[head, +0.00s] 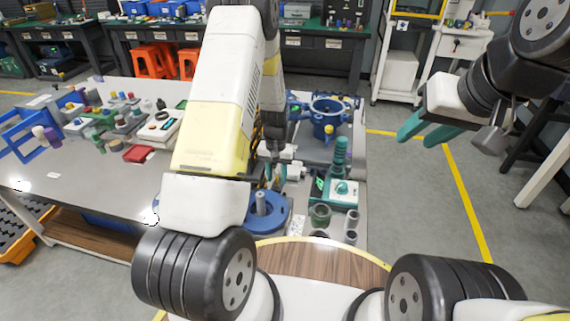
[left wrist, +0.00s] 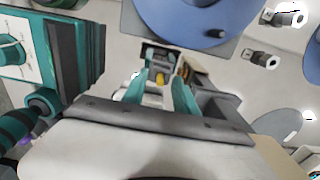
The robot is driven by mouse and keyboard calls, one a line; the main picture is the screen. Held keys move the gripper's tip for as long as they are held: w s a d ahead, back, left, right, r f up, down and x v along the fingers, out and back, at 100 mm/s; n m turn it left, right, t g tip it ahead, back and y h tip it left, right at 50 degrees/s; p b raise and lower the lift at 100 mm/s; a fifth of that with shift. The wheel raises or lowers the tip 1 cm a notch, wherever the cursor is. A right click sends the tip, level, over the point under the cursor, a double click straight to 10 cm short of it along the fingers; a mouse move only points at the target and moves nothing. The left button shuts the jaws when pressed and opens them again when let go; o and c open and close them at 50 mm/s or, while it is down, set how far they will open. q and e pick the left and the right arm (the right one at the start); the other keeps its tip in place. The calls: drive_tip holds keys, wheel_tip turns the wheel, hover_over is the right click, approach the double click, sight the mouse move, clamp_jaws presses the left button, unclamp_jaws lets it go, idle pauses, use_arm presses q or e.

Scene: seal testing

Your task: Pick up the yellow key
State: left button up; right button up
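A small yellow piece, likely the yellow key (left wrist: 160,78), shows in the left wrist view between the teal fingers of my left gripper (left wrist: 161,82). These fingers are apart, and no contact with the yellow piece is visible. A small dark box-like part (left wrist: 158,54) lies just beyond the fingertips. In the head view my left gripper (head: 272,176) is low over the table, mostly hidden by my left arm, and the key cannot be made out there. My right gripper (head: 415,142) is raised over the floor at the right, its teal fingers apart and empty.
A blue disc-shaped fixture (head: 266,212) stands close to my left gripper. A green-and-white device (head: 342,192), a blue flanged valve body (head: 326,116) and small cylinders (head: 320,215) are to its right. Bottles and a blue rack (head: 30,135) are at the left.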

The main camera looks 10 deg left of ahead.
use_arm(q)
clamp_jaws()
drive_tip(key=shift+r, duration=0.1)
